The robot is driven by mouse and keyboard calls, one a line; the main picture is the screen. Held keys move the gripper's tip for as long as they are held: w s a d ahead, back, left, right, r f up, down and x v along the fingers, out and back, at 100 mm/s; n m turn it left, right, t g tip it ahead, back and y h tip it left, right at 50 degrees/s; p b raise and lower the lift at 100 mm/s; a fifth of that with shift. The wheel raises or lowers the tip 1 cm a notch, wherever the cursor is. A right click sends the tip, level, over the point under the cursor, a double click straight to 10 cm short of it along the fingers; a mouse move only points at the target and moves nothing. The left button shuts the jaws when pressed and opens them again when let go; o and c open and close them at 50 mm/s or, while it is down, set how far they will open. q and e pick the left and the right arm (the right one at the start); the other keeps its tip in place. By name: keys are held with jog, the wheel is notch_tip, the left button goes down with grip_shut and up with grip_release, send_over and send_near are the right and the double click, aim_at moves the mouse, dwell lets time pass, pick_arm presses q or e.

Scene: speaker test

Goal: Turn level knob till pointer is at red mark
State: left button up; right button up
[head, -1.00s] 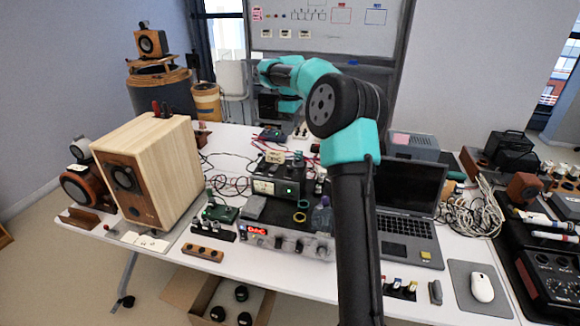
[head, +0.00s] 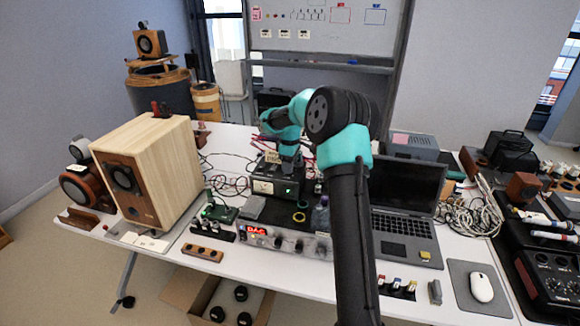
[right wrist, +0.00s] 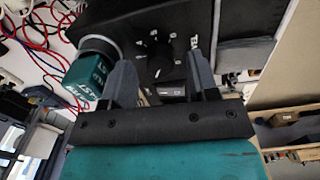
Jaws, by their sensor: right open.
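A black box with a lit meter and green light (head: 278,183) stands mid-table in the head view. In the right wrist view its black top panel (right wrist: 118,22) carries a dark knob (right wrist: 158,58) with a short white pointer line and small white marks around it. I cannot make out a red mark. My right gripper (right wrist: 163,75) is open, its fingers on either side of the knob's image; I cannot tell whether they touch it. In the head view the right gripper (head: 287,160) points down over the box. My left gripper is out of view.
A teal cylinder with white lettering (right wrist: 88,72) is close to the left finger in the right wrist view. A silver unit with a red display (head: 290,242) stands in front of the box. A wooden speaker (head: 165,165) stands left, a laptop (head: 405,225) right. Loose cables lie behind.

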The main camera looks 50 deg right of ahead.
jog(key=shift+f, duration=0.5)
jog(key=c, duration=0.9)
